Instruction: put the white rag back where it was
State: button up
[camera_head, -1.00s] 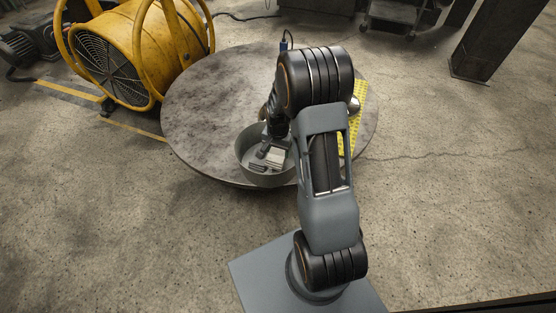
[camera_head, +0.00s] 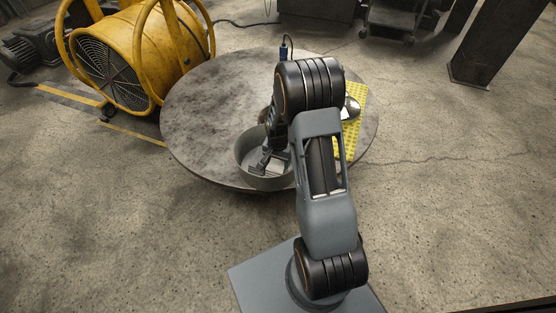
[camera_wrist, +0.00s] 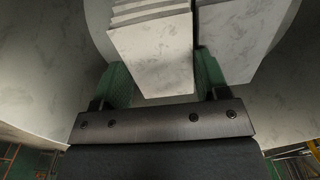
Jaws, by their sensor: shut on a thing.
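The white rag (camera_wrist: 152,50), a folded block with layered edges, sits between the green pads of my gripper (camera_wrist: 160,80) in the wrist view. My gripper is shut on it. In the head view my gripper (camera_head: 264,160) reaches down inside a round grey bin (camera_head: 246,171) on the table. Pale cloth (camera_head: 278,166) shows in the bin beside the fingers. A second pale folded piece (camera_wrist: 238,38) lies just right of the held rag in the wrist view. Whether the held rag touches the bin floor cannot be told.
The round grey table (camera_head: 205,115) has free room left of the bin. A yellow mat (camera_head: 358,128) and a shiny metal dish (camera_head: 352,104) are at its right, partly hidden by my arm. A yellow fan (camera_head: 130,55) stands at the left.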

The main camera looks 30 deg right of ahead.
aim_at(278, 163)
jog(key=shift+s+f, duration=0.25)
jog(key=shift+f, duration=0.45)
jog(key=o, duration=1.2)
jog(key=shift+s, duration=0.1)
jog(key=shift+a, duration=0.1)
notch_tip(278, 163, up, 13)
jog(key=p, duration=0.4)
jog(key=s+a+r+n, duration=0.3)
jog(key=s+r, duration=0.1)
jog(key=s, duration=0.1)
jog(key=s+a+r+n+t, duration=0.1)
jog(key=s+a+r+n, duration=0.2)
jog(key=s+r, duration=0.2)
jog(key=s+a+r+n+t, duration=0.1)
jog(key=s+a+r+n, duration=0.2)
jog(key=s+r, duration=0.2)
jog(key=shift+r, duration=0.25)
